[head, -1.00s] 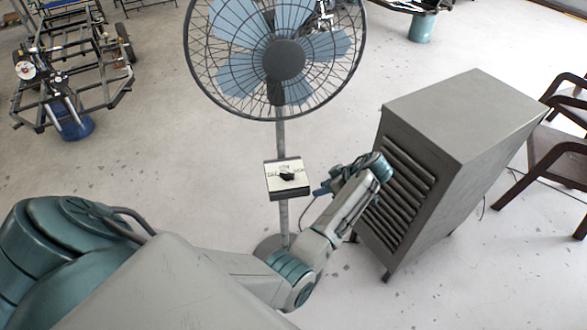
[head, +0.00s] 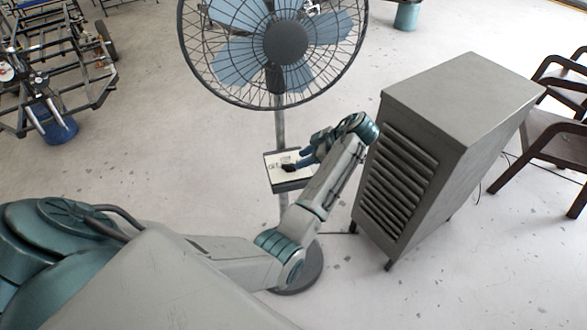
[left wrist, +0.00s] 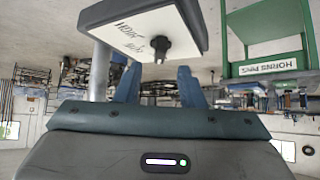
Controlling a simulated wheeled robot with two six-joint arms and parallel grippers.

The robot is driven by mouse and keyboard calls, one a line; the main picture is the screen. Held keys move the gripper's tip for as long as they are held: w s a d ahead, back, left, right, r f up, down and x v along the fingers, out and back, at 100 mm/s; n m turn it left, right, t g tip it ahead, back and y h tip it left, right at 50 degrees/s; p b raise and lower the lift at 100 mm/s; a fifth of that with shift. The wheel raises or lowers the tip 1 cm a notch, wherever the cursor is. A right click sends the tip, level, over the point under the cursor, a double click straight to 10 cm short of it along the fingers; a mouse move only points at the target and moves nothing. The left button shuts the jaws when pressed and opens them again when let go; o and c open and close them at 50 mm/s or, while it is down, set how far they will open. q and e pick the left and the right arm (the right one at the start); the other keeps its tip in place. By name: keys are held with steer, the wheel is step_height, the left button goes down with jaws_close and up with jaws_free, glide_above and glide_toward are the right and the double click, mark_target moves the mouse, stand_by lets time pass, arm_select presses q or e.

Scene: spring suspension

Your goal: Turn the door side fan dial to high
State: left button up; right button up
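The pedestal fan (head: 285,42) stands ahead with a control box (head: 276,171) on its pole. The box has a white face with a black dial (head: 290,167); the dial also shows in the left wrist view (left wrist: 154,47), beside lettering that I cannot read surely. My left gripper (head: 296,163) is at the right side of the box, close to the dial. In the left wrist view its two fingers (left wrist: 158,85) are apart and empty, with the dial just beyond their tips, between them in the picture. Contact is not visible. My right gripper is not in view.
A grey louvred cabinet (head: 455,110) stands close to the right of my left arm. Brown chairs (head: 560,130) are at the far right. A metal frame cart (head: 50,70) with a blue bucket (head: 58,130) is at the left. The floor between is clear.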

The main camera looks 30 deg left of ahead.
mark_target(289, 164)
arm_select(q)
steer(key=x, duration=0.4)
steer(key=shift+a+r, duration=0.1)
steer(key=shift+a, duration=0.1)
steer(key=shift+s+a+f, duration=0.1)
steer(key=shift+a+f, duration=0.15)
steer(key=shift+f, duration=0.1)
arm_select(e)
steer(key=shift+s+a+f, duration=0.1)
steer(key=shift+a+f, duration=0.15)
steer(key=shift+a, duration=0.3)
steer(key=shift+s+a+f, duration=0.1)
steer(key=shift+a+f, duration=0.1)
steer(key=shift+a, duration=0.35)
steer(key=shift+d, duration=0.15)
arm_select(q)
steer(key=c, duration=0.7)
jaws_close()
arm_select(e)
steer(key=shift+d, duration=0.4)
